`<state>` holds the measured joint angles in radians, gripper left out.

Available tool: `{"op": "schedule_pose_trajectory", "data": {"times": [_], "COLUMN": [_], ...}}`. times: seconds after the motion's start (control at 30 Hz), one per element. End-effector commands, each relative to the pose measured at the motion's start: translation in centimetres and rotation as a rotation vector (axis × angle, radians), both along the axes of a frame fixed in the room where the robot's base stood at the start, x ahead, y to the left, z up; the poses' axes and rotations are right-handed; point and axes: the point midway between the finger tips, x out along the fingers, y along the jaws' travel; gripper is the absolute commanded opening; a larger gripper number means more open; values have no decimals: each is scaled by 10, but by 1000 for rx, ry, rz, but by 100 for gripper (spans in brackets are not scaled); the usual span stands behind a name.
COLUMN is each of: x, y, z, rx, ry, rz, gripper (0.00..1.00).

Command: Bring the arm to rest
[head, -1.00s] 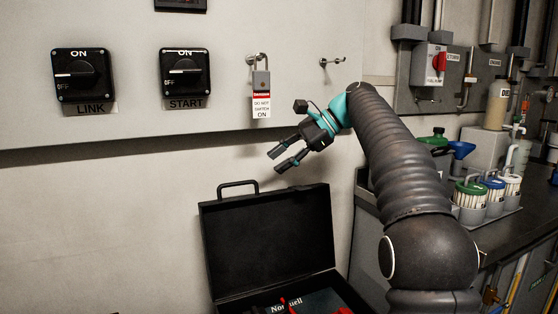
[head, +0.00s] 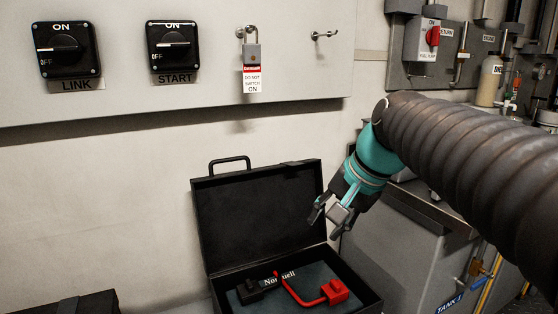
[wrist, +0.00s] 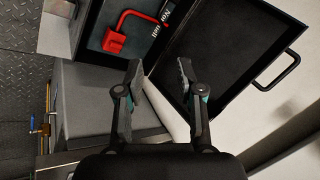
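My gripper (head: 332,216) points down in the head view, just right of the open black case's lid. It is open and empty; in the wrist view the two fingers (wrist: 160,75) stand apart with nothing between them. My arm reaches in from the right side of the head view and hides part of the bench.
The open black case (head: 262,214) holds a red-handled item (head: 333,291) and a black piece. Two switches, LINK (head: 68,49) and START (head: 174,45), a tagged padlock (head: 252,58) and an empty hook (head: 324,36) are on the wall. A grey cabinet (head: 400,255) stands right of the case.

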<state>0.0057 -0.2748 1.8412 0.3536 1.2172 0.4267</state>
Motion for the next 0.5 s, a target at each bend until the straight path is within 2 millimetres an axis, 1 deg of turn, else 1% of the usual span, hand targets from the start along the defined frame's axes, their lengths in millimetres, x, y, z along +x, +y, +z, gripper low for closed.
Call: {"op": "schedule_pose_trajectory", "data": {"times": [0.03,0.17,0.2,0.3,0.4,0.5], "x": [-19,-59,-72,-100,-124,-140], "y": [-7,-27,-33,-46,-57,-65], "z": [-12,-47,-59,-88,-114,-134], "rx": [-46,-180,-222,-323,-409,-472], "ry": [-23,-83,-101,-138,-165,-186], "rz": [24,104,132,203,269,321], "gripper": [37,37,37,37,37,37]}}
